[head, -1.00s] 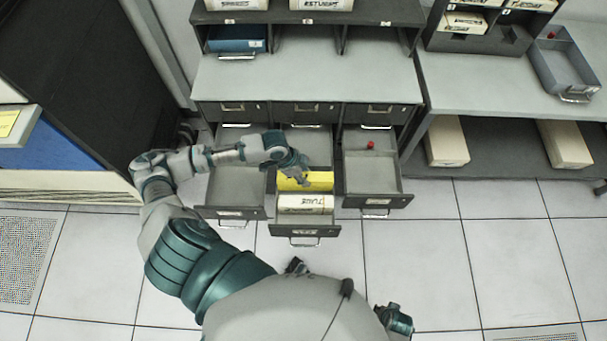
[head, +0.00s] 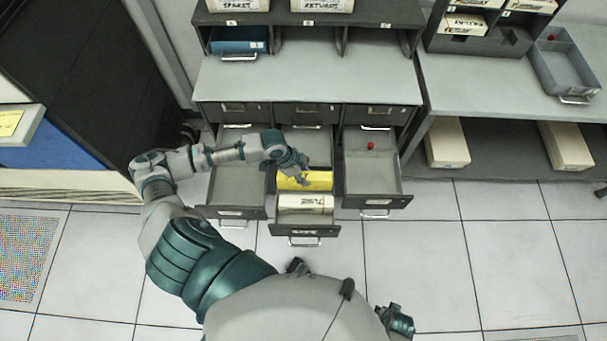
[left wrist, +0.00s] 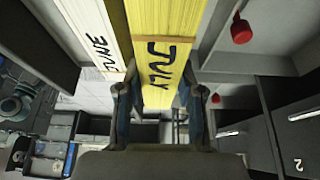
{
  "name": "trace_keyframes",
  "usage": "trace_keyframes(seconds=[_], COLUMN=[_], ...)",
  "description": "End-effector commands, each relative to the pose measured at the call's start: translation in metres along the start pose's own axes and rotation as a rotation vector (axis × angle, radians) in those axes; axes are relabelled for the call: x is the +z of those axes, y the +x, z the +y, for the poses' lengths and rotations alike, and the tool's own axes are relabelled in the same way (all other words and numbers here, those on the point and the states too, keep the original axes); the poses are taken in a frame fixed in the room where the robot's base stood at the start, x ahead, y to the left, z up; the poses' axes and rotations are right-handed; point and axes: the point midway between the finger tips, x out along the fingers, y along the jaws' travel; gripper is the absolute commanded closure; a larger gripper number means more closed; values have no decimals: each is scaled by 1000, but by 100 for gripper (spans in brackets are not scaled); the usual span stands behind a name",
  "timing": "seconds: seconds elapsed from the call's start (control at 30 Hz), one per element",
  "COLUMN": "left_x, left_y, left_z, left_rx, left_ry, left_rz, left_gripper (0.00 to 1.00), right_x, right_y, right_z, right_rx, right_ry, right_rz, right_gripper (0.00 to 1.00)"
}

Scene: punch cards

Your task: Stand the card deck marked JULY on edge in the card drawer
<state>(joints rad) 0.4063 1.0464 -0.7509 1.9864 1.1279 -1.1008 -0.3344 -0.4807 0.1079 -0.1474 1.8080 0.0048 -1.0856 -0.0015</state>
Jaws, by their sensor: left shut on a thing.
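The yellow card deck marked JULY (head: 314,181) is in the pulled-out middle card drawer (head: 305,231), behind a white deck marked JUNE (head: 305,201). My left gripper (head: 299,178) reaches down over the drawer and is shut on the JULY deck. In the left wrist view the JULY deck (left wrist: 160,70) lies between the two fingers of my left gripper (left wrist: 157,100), with its label facing the camera. The JUNE deck (left wrist: 103,50) stands close on its left. Whether the JULY deck touches the drawer floor is hidden.
Open drawers flank the middle one: an empty left drawer (head: 238,186) and a right drawer (head: 372,178) with a small red object (head: 370,146). A grey bench top (head: 300,78) is above. A grey tray (head: 565,68) sits on the right bench.

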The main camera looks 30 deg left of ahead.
Motion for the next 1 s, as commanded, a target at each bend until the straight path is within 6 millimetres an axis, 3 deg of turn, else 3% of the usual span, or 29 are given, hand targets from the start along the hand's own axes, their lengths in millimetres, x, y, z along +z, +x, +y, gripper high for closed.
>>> trace_keyframes(seconds=[1.0], left_x=[-1], left_y=[0], left_z=[0], left_rx=[-2], left_ry=[1], left_rz=[1], left_gripper=[100], right_x=[-5], right_y=[-11], right_z=[0], right_rx=[2], right_ry=[0], right_rz=[6], right_gripper=[51])
